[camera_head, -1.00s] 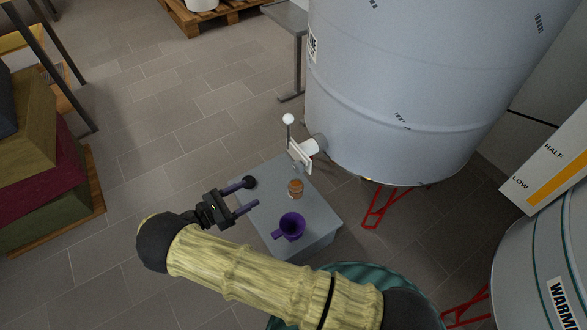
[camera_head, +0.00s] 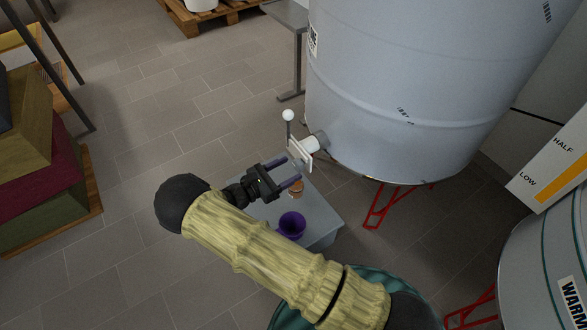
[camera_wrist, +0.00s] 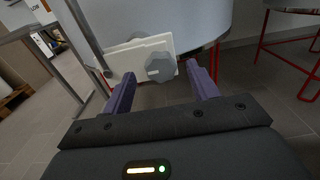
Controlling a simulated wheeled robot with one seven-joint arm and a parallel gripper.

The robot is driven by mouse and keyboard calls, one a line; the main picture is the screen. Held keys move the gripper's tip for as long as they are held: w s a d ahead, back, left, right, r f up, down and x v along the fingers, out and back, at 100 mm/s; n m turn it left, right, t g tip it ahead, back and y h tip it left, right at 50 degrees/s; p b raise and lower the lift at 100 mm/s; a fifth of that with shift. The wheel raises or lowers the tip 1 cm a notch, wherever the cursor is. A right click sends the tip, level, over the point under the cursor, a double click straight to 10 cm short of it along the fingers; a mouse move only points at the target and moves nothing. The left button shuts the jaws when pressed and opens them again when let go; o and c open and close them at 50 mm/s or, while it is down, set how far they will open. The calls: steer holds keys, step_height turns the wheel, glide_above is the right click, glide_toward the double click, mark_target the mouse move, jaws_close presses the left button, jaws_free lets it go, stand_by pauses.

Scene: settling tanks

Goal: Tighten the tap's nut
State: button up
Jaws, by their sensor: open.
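The tap is a pale fitting (camera_head: 299,151) at the end of a short pipe (camera_head: 317,142) low on the big tank. A lever with a white ball (camera_head: 288,115) stands up from it. In the wrist view a grey, many-sided nut (camera_wrist: 161,67) sits in front of the tap's pale plate (camera_wrist: 122,62). My gripper (camera_head: 291,172) is open, its purple fingers pointing at the tap. In the wrist view my gripper (camera_wrist: 161,82) has the nut ahead of and between its fingertips, with no visible contact. The nut is not clear in the head view.
Below the tap is a grey stand (camera_head: 318,228) with a purple mug (camera_head: 292,224) and a small brown jar (camera_head: 296,189), partly behind a finger. The large tank (camera_head: 400,85) rises behind on red legs (camera_head: 377,209). Open floor (camera_head: 140,140) lies to the left.

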mark_target(298, 165)
steer(key=shift+x, duration=1.45)
steer(key=c, duration=1)
